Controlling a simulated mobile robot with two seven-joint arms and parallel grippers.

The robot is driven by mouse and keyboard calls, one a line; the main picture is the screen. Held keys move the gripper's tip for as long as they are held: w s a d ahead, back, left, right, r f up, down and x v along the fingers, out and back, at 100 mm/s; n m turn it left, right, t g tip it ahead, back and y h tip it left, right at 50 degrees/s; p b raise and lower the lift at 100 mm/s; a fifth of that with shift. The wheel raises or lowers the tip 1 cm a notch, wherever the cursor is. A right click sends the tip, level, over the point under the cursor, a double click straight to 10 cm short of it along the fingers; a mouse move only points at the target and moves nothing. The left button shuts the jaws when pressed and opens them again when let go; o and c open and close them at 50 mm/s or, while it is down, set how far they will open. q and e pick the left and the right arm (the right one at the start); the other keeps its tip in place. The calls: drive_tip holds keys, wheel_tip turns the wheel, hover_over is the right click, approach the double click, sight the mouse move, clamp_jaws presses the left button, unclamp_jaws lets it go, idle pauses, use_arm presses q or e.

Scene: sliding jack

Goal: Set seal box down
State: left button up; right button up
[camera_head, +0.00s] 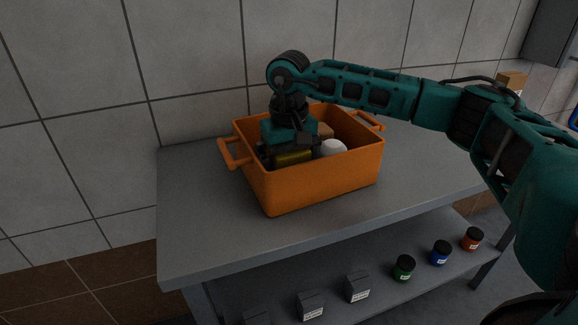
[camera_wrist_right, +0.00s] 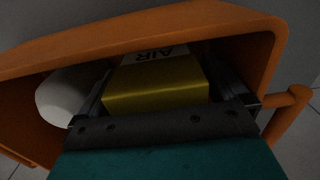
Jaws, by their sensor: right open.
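A yellow box (camera_head: 294,158) is inside the orange crate (camera_head: 318,190) on the grey table. In the wrist view the yellow box (camera_wrist_right: 155,95) has a white label showing the letters AIR upside down. I cannot read a label that names it the seal box. My right gripper (camera_head: 289,148) reaches down into the crate from above. In the wrist view the open fingers of my right gripper (camera_wrist_right: 160,88) stand on either side of the yellow box. Whether they touch it is hard to tell. The box's lower part is hidden. My left gripper is out of view.
The grey tabletop (camera_head: 215,235) is clear in front and left of the crate. The lower shelf holds several grey boxes (camera_head: 358,287), and green (camera_head: 404,267), blue (camera_head: 440,253) and red (camera_head: 472,239) jars.

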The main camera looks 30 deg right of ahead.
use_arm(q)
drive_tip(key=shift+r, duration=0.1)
use_arm(e)
drive_tip(key=shift+r, duration=0.15)
drive_tip(key=shift+r, duration=0.3)
use_arm(q)
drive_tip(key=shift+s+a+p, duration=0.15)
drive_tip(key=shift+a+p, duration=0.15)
drive_tip(key=shift+p, duration=0.3)
use_arm(e)
wheel_tip(320, 180, up, 12)
drive_tip(key=shift+f, duration=0.2)
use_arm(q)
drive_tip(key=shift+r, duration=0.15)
use_arm(e)
drive_tip(key=shift+f, duration=0.1)
